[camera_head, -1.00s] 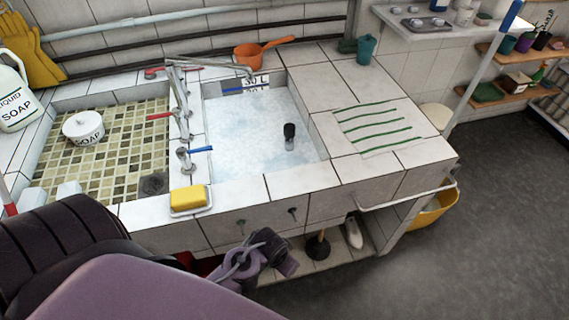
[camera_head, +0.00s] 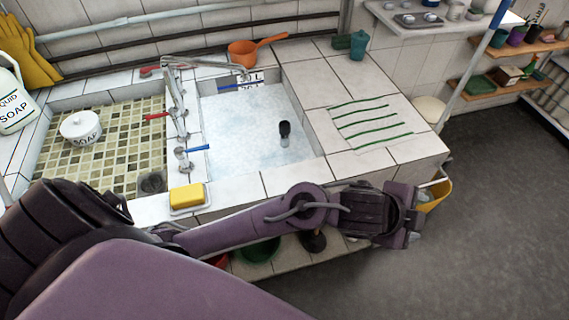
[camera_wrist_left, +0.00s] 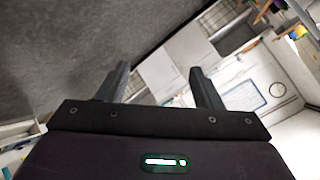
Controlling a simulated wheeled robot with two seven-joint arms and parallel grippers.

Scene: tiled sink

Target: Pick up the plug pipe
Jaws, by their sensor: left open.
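The plug pipe (camera_head: 285,133) is a dark, short upright cylinder standing in the water-filled right basin (camera_head: 233,140). Its lower end is in the water. My left gripper (camera_head: 412,219) is at the front right of the sink, in front of the counter edge and well to the right of the pipe. In the left wrist view, the two fingers of this gripper (camera_wrist_left: 160,88) are spread apart with nothing between them. The plug pipe cannot be made out in the left wrist view. My right gripper is in neither view.
A yellow sponge (camera_head: 187,195) lies on a dish at the front rim. Taps (camera_head: 180,120) stand between the basins. An orange pot (camera_head: 243,54) sits behind the water. A tiled left basin (camera_head: 105,155) holds a soap pot (camera_head: 80,128).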

